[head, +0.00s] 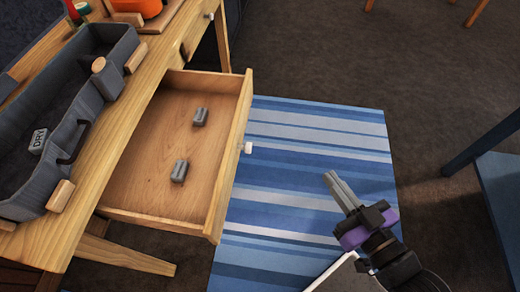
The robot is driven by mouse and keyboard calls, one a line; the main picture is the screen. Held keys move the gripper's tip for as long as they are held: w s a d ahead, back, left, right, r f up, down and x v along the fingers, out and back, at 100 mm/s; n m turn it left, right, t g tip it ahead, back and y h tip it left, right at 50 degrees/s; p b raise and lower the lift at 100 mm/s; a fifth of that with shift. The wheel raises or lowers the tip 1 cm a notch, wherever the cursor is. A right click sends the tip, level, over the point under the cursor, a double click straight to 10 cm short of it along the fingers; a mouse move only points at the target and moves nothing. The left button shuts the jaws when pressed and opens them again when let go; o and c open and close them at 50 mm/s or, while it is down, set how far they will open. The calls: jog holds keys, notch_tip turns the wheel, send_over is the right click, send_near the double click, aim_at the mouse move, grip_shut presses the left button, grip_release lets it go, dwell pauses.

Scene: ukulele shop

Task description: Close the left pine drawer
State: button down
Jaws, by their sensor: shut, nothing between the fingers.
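The left pine drawer (140,190) stands pulled out from the pine desk (107,176), with its front panel (233,150) facing right and a small white knob (248,147) on it. Two small grey blocks (200,117) lie apart on the drawer floor. My gripper (331,176) is shut and empty, to the right of the drawer front and apart from it, over the striped rug. Its fingertips point up and to the left. How high it is above the rug I cannot tell.
A grey felt tray (50,92) with a "DRY" label sits on the desk top. Another drawer with a white knob (210,16) looks shut at the far end. The blue striped rug (310,130) looks clear. A blue table or bench (498,180) stands at right.

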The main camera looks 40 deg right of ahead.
jog(key=w+d+f+m+g+y+b, duration=0.1)
jog(key=w+d+f+m+g, duration=0.1)
jog(key=w+d+f+m, duration=0.5)
jog(key=w+d+f+m+g+b, duration=0.1)
jog(key=w+d+f+m+g, duration=0.3)
jog(key=d+f, duration=0.6)
jog(key=a+r+n+t+y+b, duration=0.15)
jog(key=a+r+n+y, duration=0.25)
jog(key=a+r+y, duration=0.65)
jog(key=w+a+f+y, duration=0.3)
jog(key=w+a+y, duration=0.1)
jog(key=w+a, duration=0.5)
jog(key=shift+w+a+t, duration=0.2)
jog(key=shift+a+t, duration=0.2)
jog(key=shift+t, duration=0.05)
jog(key=shift+f, duration=0.1)
